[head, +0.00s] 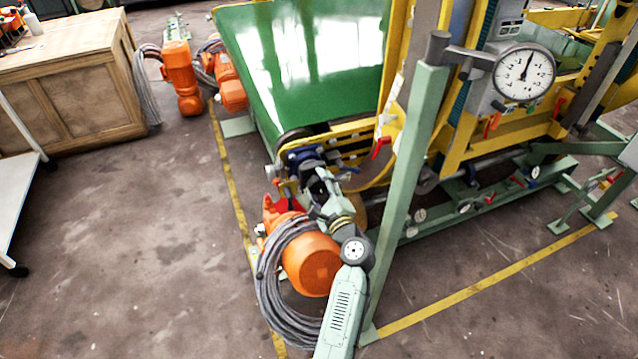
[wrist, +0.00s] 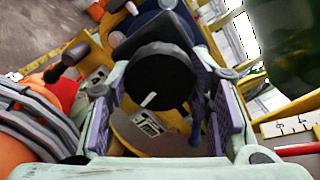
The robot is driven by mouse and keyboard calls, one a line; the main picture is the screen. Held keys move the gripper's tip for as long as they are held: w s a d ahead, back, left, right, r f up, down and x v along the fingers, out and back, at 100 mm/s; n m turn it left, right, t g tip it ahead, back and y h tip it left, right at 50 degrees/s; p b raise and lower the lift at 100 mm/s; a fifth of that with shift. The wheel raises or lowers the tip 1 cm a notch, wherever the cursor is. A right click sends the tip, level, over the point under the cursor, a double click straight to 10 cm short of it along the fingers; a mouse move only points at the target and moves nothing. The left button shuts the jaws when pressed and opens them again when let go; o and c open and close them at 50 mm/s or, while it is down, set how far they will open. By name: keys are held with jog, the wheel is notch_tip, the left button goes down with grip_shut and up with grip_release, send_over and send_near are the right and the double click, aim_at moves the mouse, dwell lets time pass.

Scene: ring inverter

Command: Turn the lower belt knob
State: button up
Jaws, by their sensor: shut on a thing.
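A round black knob (wrist: 158,72) with a short white mark on its face fills the middle of the wrist view. My gripper (wrist: 160,86) has one finger on each side of the knob and is shut on it. The white mark sits low on the face, tilted slightly. In the head view my gripper (head: 316,182) is at the lower front end of the machine, below the green belt (head: 310,70). There the gripper and wrist hide the knob.
An orange motor (head: 311,264) with coiled grey hose (head: 282,270) sits close beside my arm. A pale green post (head: 412,180) with a dial gauge (head: 524,72) rises just right of it. A wooden cabinet (head: 70,90) stands far left.

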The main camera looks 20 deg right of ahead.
jog(key=shift+r, duration=0.1)
jog(key=o, duration=1.2)
jog(key=s, duration=1.2)
jog(key=shift+d, duration=0.2)
